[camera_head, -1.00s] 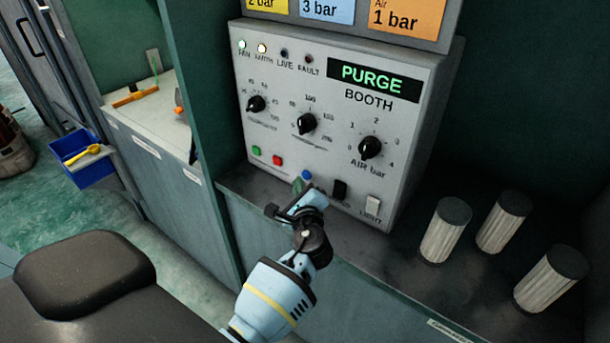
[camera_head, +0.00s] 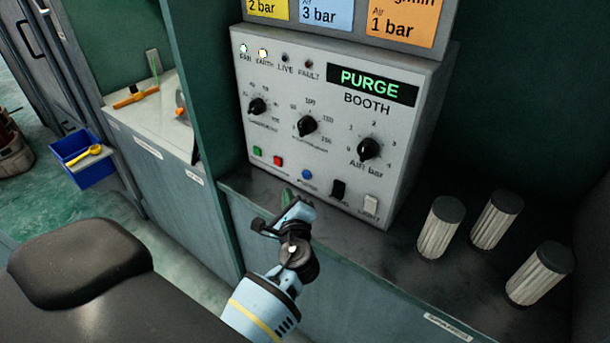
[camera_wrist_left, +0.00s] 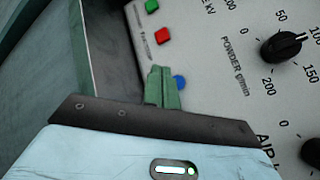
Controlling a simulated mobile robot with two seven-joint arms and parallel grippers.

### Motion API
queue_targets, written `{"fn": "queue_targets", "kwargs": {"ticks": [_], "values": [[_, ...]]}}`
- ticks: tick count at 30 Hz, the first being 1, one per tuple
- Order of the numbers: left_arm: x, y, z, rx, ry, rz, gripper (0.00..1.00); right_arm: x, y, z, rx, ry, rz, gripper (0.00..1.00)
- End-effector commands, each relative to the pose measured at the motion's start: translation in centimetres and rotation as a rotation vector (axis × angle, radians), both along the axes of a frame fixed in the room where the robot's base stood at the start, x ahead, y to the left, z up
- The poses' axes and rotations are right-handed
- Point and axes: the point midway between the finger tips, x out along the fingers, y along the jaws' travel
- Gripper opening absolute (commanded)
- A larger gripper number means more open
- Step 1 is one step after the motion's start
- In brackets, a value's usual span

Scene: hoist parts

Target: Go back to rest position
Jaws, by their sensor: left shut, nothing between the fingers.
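My left gripper (camera_head: 287,197) is in front of the lower part of a grey control panel (camera_head: 232,100), over the front of the shelf. Its green fingers are closed together with nothing between them. In the left wrist view the shut fingers (camera_wrist_left: 163,87) overlap the blue button (camera_wrist_left: 180,82) in the picture, and the red button (camera_wrist_left: 163,36) and green button (camera_wrist_left: 152,6) are beyond them. In the head view the blue button (camera_head: 307,174) shows clear of the gripper. The panel display reads PURGE, with BOOTH below. My right gripper is not in view.
Several ribbed filter cylinders (camera_head: 440,228) stand on the dark shelf (camera_head: 360,240) at the right. Black knobs (camera_head: 307,126) and switches (camera_head: 338,190) stick out of the panel. A dividing wall stands left of the panel.

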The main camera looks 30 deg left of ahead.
Motion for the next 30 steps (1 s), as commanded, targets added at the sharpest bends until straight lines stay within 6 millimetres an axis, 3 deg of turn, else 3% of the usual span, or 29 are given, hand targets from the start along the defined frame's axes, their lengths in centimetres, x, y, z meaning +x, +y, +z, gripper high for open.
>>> {"fn": "queue_targets", "kwargs": {"ticks": [20,23,26,30], "values": [[0.0,0.0,-0.1,-0.002,0.001,0.001,0.00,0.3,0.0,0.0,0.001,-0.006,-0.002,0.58],[-2.5,0.6,-2.1,-0.114,-0.006,0.036,0.00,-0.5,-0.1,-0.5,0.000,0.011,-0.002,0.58],[-6.4,1.1,-5.0,-0.294,-0.017,0.100,0.00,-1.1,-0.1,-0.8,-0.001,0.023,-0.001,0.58],[-13.5,1.1,-9.3,-0.608,-0.025,0.233,0.00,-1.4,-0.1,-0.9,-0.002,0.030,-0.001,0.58]]}}
